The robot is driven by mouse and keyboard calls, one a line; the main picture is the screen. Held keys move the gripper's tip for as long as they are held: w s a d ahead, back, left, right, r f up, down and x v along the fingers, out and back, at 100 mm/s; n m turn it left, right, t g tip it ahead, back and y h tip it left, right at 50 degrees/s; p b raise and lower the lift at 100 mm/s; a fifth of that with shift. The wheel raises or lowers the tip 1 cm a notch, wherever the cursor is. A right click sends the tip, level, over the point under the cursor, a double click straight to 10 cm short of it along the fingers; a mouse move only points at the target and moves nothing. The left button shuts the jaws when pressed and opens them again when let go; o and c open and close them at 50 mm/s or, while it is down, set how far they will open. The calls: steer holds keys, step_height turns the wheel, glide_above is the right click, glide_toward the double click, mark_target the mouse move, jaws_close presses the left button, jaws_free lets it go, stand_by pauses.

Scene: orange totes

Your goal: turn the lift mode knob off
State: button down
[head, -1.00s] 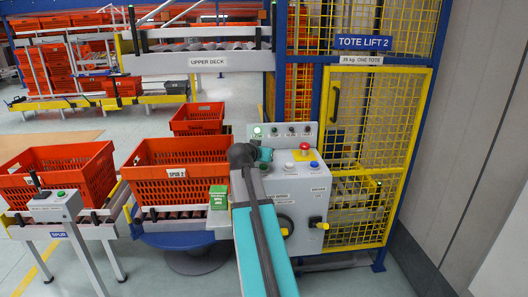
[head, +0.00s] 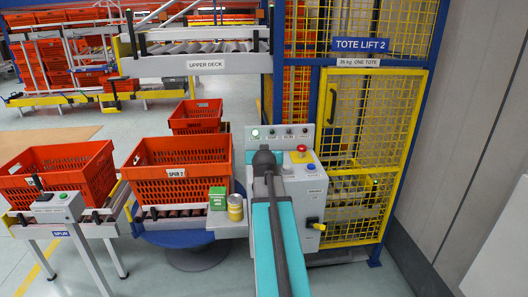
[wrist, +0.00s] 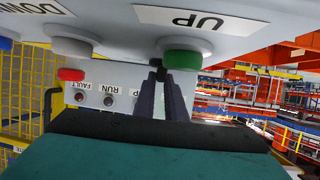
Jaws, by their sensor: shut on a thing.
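The grey control console (head: 310,182) of Tote Lift 2 stands in the middle right of the head view. My teal arm crosses its left part, with its black wrist joint at the console top. In the wrist view my gripper (wrist: 159,73) is shut on a small dark piece, apparently the lift mode knob, at the fingertips. The fingers hide most of it, so its setting cannot be read. The green UP button (wrist: 183,54) is just right of the fingertips, the white DOWN button (wrist: 72,46) to the left. The labels appear upside down.
An orange tote (head: 178,168) is farther left. Yellow mesh (head: 375,130) rises behind the console.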

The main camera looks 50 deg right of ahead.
steer(key=shift+n+t+y+p, duration=0.4)
steer(key=shift+n+y+p, duration=0.2)
steer(key=shift+p, duration=0.1)
steer(key=c, duration=1.8)
jaws_free()
steer(key=shift+s, duration=0.15)
steer(key=shift+b+v, duration=0.55)
steer(key=shift+v, duration=2)
steer(key=b+v, duration=0.5)
steer(key=b, duration=0.6)
steer(key=shift+s+a, duration=0.25)
steer(key=shift+s, duration=0.05)
steer(key=shift+b+v, duration=1.4)
steer(key=shift+b, duration=0.1)
